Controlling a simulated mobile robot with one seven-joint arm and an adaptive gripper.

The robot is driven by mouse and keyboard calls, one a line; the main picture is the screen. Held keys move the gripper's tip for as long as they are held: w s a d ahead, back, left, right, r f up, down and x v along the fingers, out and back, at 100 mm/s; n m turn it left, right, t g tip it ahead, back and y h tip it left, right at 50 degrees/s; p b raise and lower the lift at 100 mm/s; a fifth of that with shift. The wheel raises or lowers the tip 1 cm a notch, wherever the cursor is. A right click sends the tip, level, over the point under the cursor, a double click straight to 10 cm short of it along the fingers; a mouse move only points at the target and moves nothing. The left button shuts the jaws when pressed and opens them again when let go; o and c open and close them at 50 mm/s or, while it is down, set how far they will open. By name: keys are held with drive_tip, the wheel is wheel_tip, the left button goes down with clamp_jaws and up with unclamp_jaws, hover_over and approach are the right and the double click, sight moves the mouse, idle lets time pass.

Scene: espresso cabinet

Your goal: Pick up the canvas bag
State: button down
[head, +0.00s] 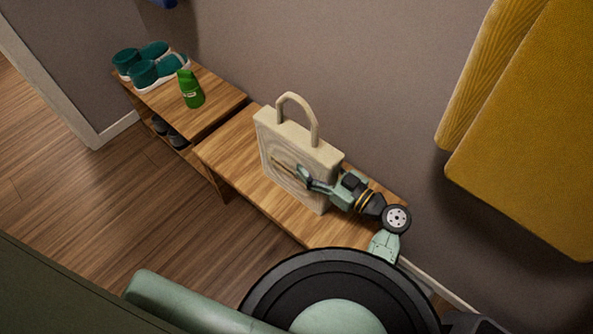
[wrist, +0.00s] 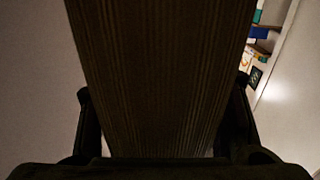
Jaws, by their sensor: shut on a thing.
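The canvas bag (head: 284,143) is a cream, boxy bag with an arched handle on top. It stands upright on the wooden bench (head: 233,150) near the wall in the head view. My gripper (head: 305,172) is shut on the right end of the bag, with one finger showing along its front face. The other finger is hidden behind the bag. In the wrist view the bag (wrist: 160,70) fills the middle as a dark, ribbed surface, with my two fingers on either side of it. The fingertips do not show clearly there.
A lower wooden shoe shelf (head: 222,103) to the left holds teal shoes (head: 155,70) and a green bottle (head: 190,89). Dark shoes (head: 167,131) sit underneath. Yellow cloth (head: 530,130) hangs on the wall at right. The wall is close behind the bag. Floor at left is clear.

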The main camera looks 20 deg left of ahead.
sight(317, 141)
drive_tip(key=shift+r, duration=0.1)
wheel_tip(317, 141, up, 10)
drive_tip(key=shift+b, duration=0.75)
drive_tip(key=shift+w+a, duration=0.1)
idle(0.4)
